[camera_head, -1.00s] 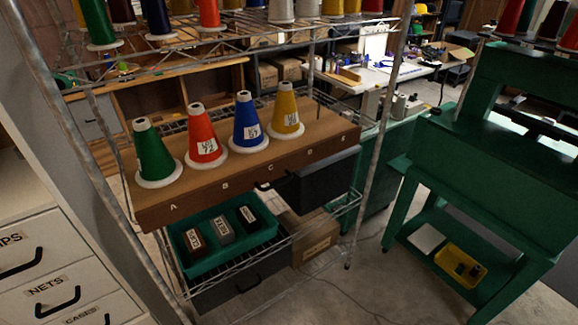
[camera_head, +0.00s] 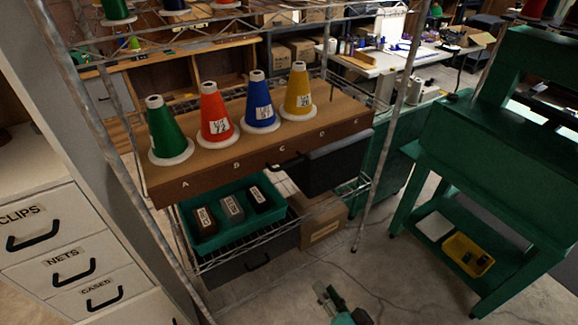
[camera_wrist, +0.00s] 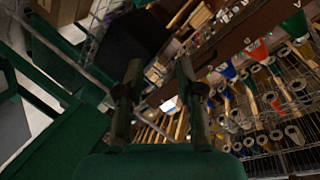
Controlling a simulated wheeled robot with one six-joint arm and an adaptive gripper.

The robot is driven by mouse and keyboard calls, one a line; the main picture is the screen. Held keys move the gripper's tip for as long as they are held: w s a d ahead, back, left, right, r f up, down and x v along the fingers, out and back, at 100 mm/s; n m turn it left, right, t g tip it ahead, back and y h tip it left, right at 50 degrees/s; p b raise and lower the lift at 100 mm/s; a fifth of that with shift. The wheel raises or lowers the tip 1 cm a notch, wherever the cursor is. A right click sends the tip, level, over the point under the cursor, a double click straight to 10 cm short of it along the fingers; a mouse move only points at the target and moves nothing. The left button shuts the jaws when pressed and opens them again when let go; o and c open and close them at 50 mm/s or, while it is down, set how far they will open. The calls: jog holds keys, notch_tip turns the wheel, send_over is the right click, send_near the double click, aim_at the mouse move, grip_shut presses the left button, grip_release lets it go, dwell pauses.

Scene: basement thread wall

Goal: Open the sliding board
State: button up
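The brown board (camera_head: 225,173) lies on the middle wire shelf. Its front face bears letters from A rightward and a black handle (camera_head: 288,163). A green cone (camera_head: 163,128), a red cone (camera_head: 214,115), a blue cone (camera_head: 259,103) and a yellow cone (camera_head: 298,92) stand upright in a row on it. A dark grey box-like front (camera_head: 335,165) hangs below its right part. My gripper (camera_head: 338,298) shows at the bottom of the head view, well below and apart from the board. In the wrist view my gripper (camera_wrist: 158,85) has its two fingers apart with nothing between them.
A teal tray (camera_head: 205,243) with labelled blocks and a cardboard box (camera_head: 325,220) sit below the board. A metal shelf post (camera_head: 385,150) stands at right. A green bench (camera_head: 480,160) is farther right, a white drawer cabinet (camera_head: 60,225) left. Floor is clear in front.

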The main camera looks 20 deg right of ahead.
jog(key=w+d+r+m, duration=0.3)
jog(key=w+r, duration=0.2)
jog(key=w, duration=0.6)
jog(key=m+y, duration=0.2)
jog(key=m, duration=0.2)
send_near(289, 165)
jog(key=shift+n+t, duration=0.3)
jog(key=x, duration=1)
jog(key=shift+w+d+f, duration=0.1)
jog(key=shift+w+f, duration=0.05)
jog(key=shift+f, duration=0.3)
grip_shut()
